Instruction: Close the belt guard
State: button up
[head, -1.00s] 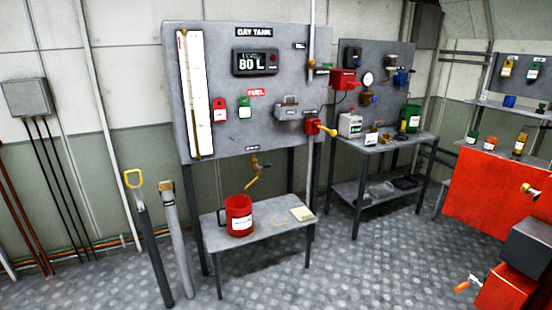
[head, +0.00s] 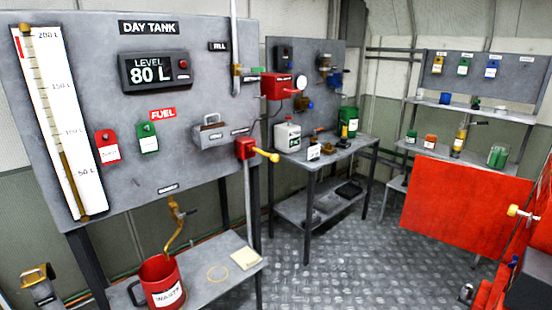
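A large flat orange-red panel (head: 455,205) stands at the right of the head view, in front of the back bench. It may be the belt guard, but no label on it is readable. A pale yellow knob on a short stem (head: 514,211) shows near the right edge, beside more red machinery. The belt and any latch cannot be made out. My gripper is not in view.
A grey DAY TANK board (head: 200,85) stands at left, with a low shelf holding a red WASTE jug (head: 161,283). A second bench (head: 335,150) holds cans. Patterned metal floor (head: 340,255) lies clear between the benches and the red panel.

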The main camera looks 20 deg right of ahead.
aim_at(463, 207)
jog(key=i+z, duration=0.25)
jog(key=z, duration=0.25)
jog(key=i+j+z, duration=0.2)
jog(key=z, duration=0.25)
jog(key=i+j+z, duration=0.2)
jog(key=z, duration=0.3)
jog(key=i+j+z, duration=0.2)
jog(key=z, duration=0.3)
jog(key=i+j+z, duration=0.15)
jog(key=j+z, duration=0.15)
jog(key=j, duration=0.15)
jog(key=i+j+u, duration=0.25)
jog(key=i+j, duration=0.7)
jog(key=j, duration=0.2)
jog(key=i+j+u, duration=0.25)
jog(key=i+j, duration=0.75)
jog(key=i, duration=0.1)
